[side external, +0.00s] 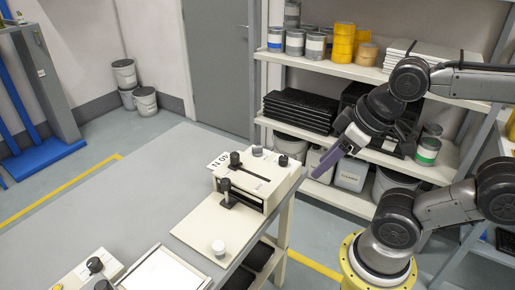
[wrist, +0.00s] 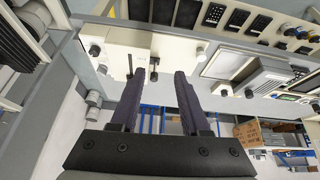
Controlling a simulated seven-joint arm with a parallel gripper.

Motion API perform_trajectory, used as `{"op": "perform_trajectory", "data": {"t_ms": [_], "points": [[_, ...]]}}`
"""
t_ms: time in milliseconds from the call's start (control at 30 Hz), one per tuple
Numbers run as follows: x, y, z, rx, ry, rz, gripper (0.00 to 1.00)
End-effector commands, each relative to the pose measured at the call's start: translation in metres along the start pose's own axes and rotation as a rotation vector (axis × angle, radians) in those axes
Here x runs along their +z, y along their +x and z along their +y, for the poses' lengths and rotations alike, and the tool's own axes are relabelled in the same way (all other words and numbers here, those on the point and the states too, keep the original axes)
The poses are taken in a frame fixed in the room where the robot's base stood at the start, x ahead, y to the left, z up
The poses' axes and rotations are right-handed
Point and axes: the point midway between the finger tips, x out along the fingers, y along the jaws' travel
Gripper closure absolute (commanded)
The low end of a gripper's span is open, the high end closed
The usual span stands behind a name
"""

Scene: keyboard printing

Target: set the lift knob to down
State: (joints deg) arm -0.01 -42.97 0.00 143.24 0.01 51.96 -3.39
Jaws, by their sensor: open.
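A cream machine (side external: 262,182) stands on the grey table's right part. A grey knob (side external: 257,151) and a dark knob (side external: 283,160) are on its top, beside a slot with a black-handled lever (side external: 235,158). A second black lever (side external: 226,190) stands at its front, and a pale round knob (side external: 218,247) sits on the plate before it. I cannot read labels to tell which is the lift knob, or its setting. My gripper (side external: 322,165) is open and empty, right of the machine and apart from it. Its two purple fingers (wrist: 160,78) are spread in the wrist view.
A box with dark knobs (side external: 95,265) and a white-topped tray (side external: 165,272) are at the front of the table. Shelves with cans and black trays (side external: 298,110) stand behind. The table's left part (side external: 130,190) is bare.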

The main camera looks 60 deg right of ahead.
Motion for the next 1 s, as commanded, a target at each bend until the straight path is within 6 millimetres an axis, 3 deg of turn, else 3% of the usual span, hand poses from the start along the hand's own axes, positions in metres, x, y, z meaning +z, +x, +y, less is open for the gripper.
{"op": "perform_trajectory", "data": {"t_ms": [167, 367, 567, 767, 1000], "points": [[-0.015, -0.016, 0.001, 0.002, -0.192, 0.014, 0.54], [-0.066, -0.036, 0.009, 0.010, -0.426, -0.011, 0.54], [-0.124, -0.037, 0.029, 0.008, -0.604, -0.075, 0.54], [-0.187, -0.011, 0.064, -0.020, -0.755, -0.169, 0.54], [-0.239, 0.051, 0.122, -0.084, -0.841, -0.282, 0.54]]}}
